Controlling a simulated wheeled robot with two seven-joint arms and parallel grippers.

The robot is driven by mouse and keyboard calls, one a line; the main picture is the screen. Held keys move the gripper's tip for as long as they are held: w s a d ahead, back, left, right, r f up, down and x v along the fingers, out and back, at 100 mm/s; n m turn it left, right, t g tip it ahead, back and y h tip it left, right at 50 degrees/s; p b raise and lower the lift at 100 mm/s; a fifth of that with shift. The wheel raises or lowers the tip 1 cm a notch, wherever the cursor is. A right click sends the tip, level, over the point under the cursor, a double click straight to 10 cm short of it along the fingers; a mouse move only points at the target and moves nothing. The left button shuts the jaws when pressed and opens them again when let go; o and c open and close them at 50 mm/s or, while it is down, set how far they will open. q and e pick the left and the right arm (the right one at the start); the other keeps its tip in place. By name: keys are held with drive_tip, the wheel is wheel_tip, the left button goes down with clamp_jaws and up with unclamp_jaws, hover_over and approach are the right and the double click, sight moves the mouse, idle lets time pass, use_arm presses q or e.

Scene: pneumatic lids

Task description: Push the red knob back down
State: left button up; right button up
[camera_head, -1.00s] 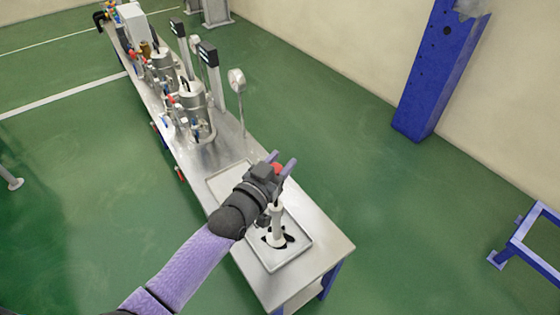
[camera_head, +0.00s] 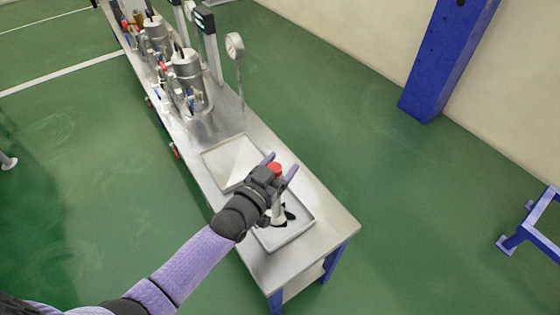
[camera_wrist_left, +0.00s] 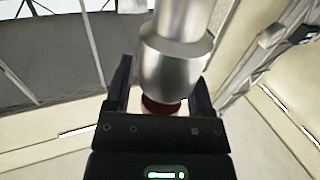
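The red knob (camera_head: 275,168) sits at the top of a pale upright device (camera_head: 278,212) on the near tray (camera_head: 297,235). In the left wrist view, the dark red knob (camera_wrist_left: 160,106) shows below a silver cylinder (camera_wrist_left: 176,60), close to the gripper's palm. My left gripper (camera_head: 281,164) is at the knob, with one finger on each side of it. In the wrist view its fingers (camera_wrist_left: 161,80) are apart, with a gap beside the cylinder at the left finger. My wrist hides much of the device. My right gripper is not in view.
The steel table (camera_head: 325,235) runs away to the upper left. A second tray (camera_head: 230,158) lies behind the near one. Metal vessels (camera_head: 188,80) and a gauge on a stand (camera_head: 235,45) stand farther back.

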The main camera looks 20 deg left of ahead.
use_arm(q)
drive_tip(key=shift+o, duration=0.3)
drive_tip(key=shift+r, duration=0.15)
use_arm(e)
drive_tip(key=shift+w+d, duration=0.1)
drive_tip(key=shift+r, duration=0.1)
use_arm(q)
drive_tip(key=p+v, duration=0.4)
drive_tip(key=v, duration=0.6)
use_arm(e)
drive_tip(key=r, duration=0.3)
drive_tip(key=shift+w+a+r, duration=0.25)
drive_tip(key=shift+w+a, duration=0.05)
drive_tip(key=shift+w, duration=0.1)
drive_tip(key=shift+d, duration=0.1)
